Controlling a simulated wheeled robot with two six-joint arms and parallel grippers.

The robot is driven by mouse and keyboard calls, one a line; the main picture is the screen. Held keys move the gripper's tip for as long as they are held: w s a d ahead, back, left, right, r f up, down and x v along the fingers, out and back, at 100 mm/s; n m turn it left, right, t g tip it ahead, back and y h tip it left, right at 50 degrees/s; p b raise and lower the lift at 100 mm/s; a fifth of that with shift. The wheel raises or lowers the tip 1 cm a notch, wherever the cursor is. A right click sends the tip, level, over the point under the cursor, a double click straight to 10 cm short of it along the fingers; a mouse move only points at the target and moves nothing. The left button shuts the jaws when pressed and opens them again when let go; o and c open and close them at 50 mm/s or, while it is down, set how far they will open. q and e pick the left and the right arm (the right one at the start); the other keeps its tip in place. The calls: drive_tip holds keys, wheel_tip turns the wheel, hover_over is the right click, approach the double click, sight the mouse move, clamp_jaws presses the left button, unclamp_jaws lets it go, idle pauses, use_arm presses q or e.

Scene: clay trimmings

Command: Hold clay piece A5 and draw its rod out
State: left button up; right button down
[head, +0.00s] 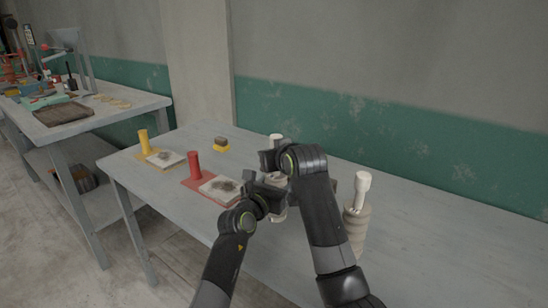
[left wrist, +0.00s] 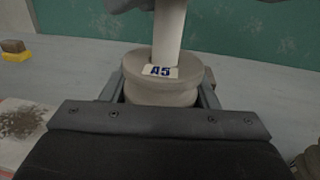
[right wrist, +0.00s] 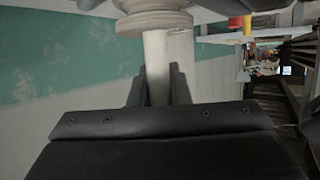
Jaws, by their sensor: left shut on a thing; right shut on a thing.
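Clay piece A5 (left wrist: 160,92) is a grey-beige turned body with a blue "A5" label, seen in the left wrist view. My left gripper (head: 272,192) is shut around it. Its pale rod (left wrist: 169,35) stands upright out of its top; how deep it sits inside is hidden. My right gripper (head: 272,160) is shut on the rod above the clay, and the rod (right wrist: 157,70) lies between its fingers in the right wrist view. In the head view the grippers cover most of the piece; the rod's top (head: 275,140) shows above them.
A second clay piece with a rod (head: 357,220) stands right of my right arm. On the left are a red cylinder (head: 194,165) and a yellow one (head: 144,142) by white tiles with trimmings (head: 222,188), plus a sponge-like block (head: 221,145). The table's right part is clear.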

drive_tip(key=shift+r, duration=2.3)
use_arm(q)
drive_tip(key=o, duration=1.5)
